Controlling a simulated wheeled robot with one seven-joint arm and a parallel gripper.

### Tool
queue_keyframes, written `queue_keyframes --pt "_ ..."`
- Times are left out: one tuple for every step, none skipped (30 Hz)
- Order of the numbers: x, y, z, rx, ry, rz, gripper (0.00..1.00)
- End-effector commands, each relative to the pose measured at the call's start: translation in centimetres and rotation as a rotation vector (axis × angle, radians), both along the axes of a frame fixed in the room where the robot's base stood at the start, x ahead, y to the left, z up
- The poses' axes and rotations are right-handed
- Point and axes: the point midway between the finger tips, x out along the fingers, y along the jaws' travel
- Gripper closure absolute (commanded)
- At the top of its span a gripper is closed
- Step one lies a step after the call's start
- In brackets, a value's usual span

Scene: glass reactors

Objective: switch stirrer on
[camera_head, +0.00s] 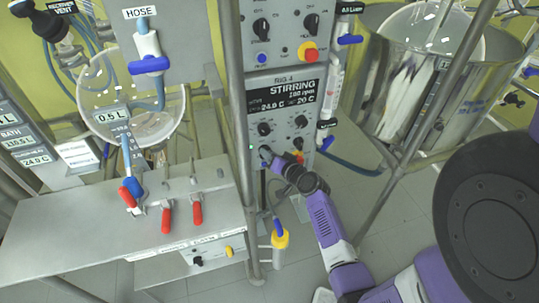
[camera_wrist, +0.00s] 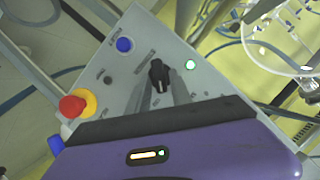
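The stirrer control panel (camera_head: 284,100) stands upright at the centre of the head view. My gripper (camera_head: 271,157) is at the panel's lower left and hides the control there. In the wrist view, a black knob (camera_wrist: 158,76) lies between the tips of my gripper (camera_wrist: 160,88). Whether both fingers touch it cannot be told. A small green light (camera_wrist: 190,64) glows beside the knob.
A red button on a yellow ring (camera_wrist: 75,105) and a blue button (camera_wrist: 124,45) are near the knob. Another panel (camera_head: 285,35) is above. Metal frame posts (camera_head: 239,120) and a steel bench (camera_head: 100,215) with red-handled valves stand left. A steel vessel (camera_head: 465,65) is right.

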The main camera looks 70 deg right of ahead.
Motion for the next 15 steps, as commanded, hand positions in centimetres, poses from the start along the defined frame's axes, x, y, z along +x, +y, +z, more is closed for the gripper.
queue_keyframes --pt "-0.01 0.0 0.0 0.0 0.0 0.0 0.86" --pt "-0.01 0.0 0.0 0.0 0.0 0.0 0.92" --pt "-0.02 0.01 -0.01 0.0 0.0 0.0 1.0" --pt "-0.02 0.01 0.0 0.0 0.0 0.0 1.0" --pt "-0.02 0.01 0.0 0.0 0.0 0.0 1.0" --pt "-0.02 0.01 -0.01 0.0 0.0 0.0 1.0" --pt "-0.03 0.01 -0.01 0.0 0.0 0.0 1.0" --pt "-0.03 0.01 -0.01 0.0 0.0 0.0 1.0" --pt "-0.03 0.01 -0.06 0.002 -0.001 -0.001 1.0" --pt "-0.04 0.0 -0.12 0.004 -0.004 0.0 1.0" --pt "-0.05 -0.01 -0.22 0.008 -0.009 0.0 1.0" --pt "-0.08 -0.04 -0.37 0.015 -0.018 -0.001 1.0" --pt "-0.09 -0.05 -0.49 0.023 -0.027 -0.001 1.0" --pt "-0.08 -0.05 -0.6 0.034 -0.039 -0.001 1.0" --pt "-0.06 -0.05 -0.7 0.048 -0.059 0.0 1.0"
